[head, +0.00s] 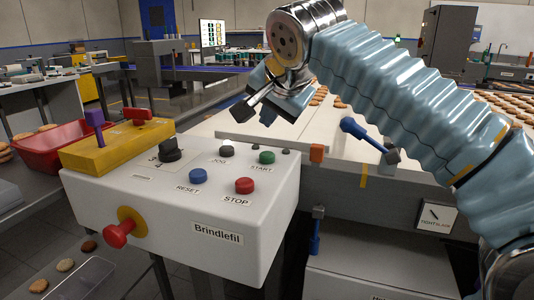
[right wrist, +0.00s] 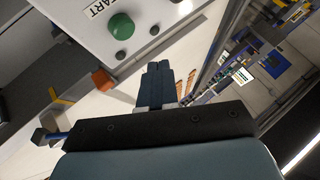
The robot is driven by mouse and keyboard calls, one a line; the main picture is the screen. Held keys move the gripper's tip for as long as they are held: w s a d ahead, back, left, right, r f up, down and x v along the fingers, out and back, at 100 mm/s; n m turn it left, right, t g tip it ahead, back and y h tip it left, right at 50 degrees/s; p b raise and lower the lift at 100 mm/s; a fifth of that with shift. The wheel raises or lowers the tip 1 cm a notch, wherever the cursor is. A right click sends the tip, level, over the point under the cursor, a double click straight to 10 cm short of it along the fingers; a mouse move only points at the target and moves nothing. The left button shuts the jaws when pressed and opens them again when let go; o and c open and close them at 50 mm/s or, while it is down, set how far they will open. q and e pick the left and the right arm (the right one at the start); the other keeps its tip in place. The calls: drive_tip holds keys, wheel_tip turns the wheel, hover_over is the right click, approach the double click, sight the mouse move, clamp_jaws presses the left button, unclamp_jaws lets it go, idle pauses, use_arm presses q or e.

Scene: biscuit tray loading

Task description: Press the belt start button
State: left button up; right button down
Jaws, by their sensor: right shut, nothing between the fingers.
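The green START button (head: 267,157) sits on the sloped top of a white control box (head: 200,245) marked Brindlefil. In the right wrist view the green button (right wrist: 121,26) shows at the upper left beside the letters "ART". My right gripper (head: 254,112) is above and behind the box's back edge, apart from the button. Its fingers (right wrist: 158,84) are together in the right wrist view, with nothing between them. My left gripper is in neither view.
The box also carries a blue RESET button (head: 198,176), a red STOP button (head: 245,185), a black knob (head: 171,150) and a red front knob (head: 119,233). An orange block (head: 316,152) stands right of the box. A red crate (head: 40,150) is at the left.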

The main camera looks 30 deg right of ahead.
sight(269, 156)
wheel_tip(269, 156, down, 3)
drive_tip(key=shift+r+b, duration=0.1)
drive_tip(key=shift+b, duration=0.65)
drive_tip(key=shift+f+b, duration=0.5)
drive_tip(key=shift+f, duration=0.1)
drive_tip(key=shift+f, duration=0.1)
idle(0.9)
drive_tip(key=shift+f+b, duration=0.3)
